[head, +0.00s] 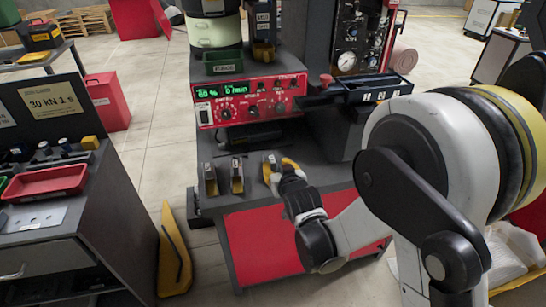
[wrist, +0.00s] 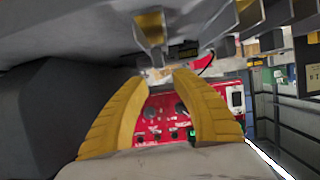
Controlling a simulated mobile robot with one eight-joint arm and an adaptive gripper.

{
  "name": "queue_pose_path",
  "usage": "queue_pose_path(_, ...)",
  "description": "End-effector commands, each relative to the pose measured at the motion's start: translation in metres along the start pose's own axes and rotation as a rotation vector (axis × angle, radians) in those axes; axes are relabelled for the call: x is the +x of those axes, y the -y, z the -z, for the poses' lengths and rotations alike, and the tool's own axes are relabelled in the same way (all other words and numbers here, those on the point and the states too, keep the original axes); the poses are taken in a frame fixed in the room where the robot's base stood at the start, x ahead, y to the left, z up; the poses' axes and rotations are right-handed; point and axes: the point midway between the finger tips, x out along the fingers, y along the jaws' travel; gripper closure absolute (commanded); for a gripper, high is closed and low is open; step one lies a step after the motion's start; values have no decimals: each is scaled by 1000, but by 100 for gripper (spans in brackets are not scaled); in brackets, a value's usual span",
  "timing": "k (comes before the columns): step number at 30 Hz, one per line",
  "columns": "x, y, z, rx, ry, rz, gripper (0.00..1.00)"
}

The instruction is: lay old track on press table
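My gripper (head: 281,172) has yellow fingers and reaches down to the dark bench shelf below the red control box. In the wrist view its two fingers (wrist: 164,76) stand apart with a clear gap, and the red control box shows between them. A small dark-and-brass piece (head: 270,161) is right at the fingertips in the head view; I see no firm grip on it. Two similar pieces, one at the left (head: 210,180) and one in the middle (head: 237,177), stand beside it. I cannot tell which piece is the old track. No surface is clearly marked as the press table.
The red control box (head: 250,100) stands behind my gripper, with a dark tray (head: 376,86) to its right. A yellow guard (head: 174,255) stands on the floor between.

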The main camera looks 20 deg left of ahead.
Motion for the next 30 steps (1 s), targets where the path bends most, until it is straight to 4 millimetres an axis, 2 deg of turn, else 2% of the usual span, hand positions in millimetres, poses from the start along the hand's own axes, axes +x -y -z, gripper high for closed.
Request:
queue_pose_path(1, -14, 0, 4, 0, 0, 0, 68)
queue_pose_path(3, -28, 0, 3, 0, 0, 0, 68)
queue_pose_path(9, -55, 0, 1, 0, 0, 1, 68)
queue_pose_path(20, -62, -3, 1, 2, 4, -4, 68)
queue_pose_path(23, -72, -20, 10, 11, 27, -30, 68)
queue_pose_path(26, -95, -55, 24, 33, 75, -82, 68)
queue_pose_path(30, -150, -112, 40, 80, 171, -171, 68)
